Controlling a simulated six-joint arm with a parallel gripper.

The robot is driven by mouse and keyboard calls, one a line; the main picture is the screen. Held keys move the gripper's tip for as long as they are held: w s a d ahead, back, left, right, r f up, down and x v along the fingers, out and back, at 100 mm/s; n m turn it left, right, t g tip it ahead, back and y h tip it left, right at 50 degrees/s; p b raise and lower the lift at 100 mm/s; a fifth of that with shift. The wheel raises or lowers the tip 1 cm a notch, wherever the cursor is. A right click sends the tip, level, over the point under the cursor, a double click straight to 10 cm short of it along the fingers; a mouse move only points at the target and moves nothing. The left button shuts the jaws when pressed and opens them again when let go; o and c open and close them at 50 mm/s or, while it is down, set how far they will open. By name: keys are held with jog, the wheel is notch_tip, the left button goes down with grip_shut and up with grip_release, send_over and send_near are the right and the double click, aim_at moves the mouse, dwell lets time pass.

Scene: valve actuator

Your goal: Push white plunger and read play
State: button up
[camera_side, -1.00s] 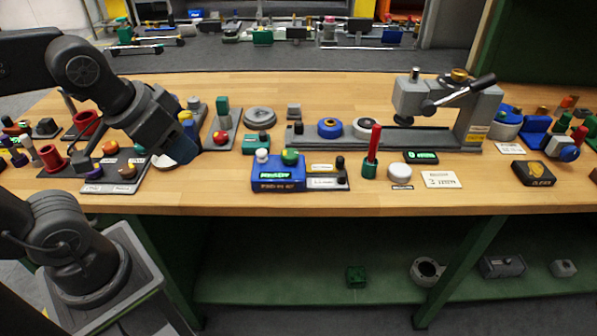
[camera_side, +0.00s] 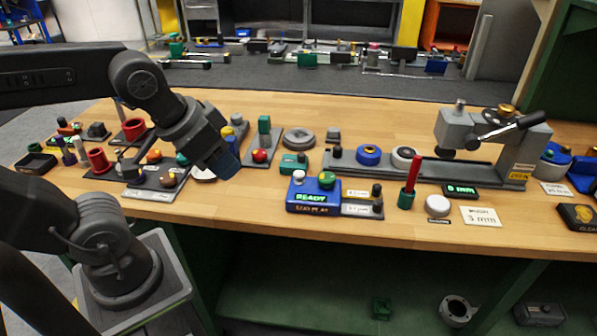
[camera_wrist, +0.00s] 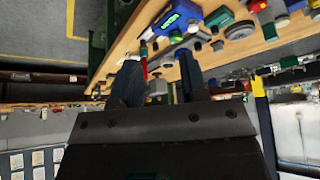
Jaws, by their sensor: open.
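The blue box (camera_side: 313,199) stands near the front of the bench. Its lit green display reads READY, with a line of yellow lettering below that is hard to read. A small white plunger (camera_side: 298,177) and a green knob (camera_side: 327,179) stand on its top. My gripper (camera_side: 229,164) is left of the box in the side view, above the bench and apart from the plunger; its fingertips are hard to make out there. In the wrist view my gripper (camera_wrist: 160,75) has its two fingers apart with nothing held. The blue box (camera_wrist: 178,20) shows beyond them, tilted.
A red-handled green post (camera_side: 410,185) and a white round button (camera_side: 437,205) stand right of the box. A grey fixture (camera_side: 465,128) with a lever is behind. Bare wood runs along the front edge.

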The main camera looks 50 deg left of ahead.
grip_shut()
dwell(1.5)
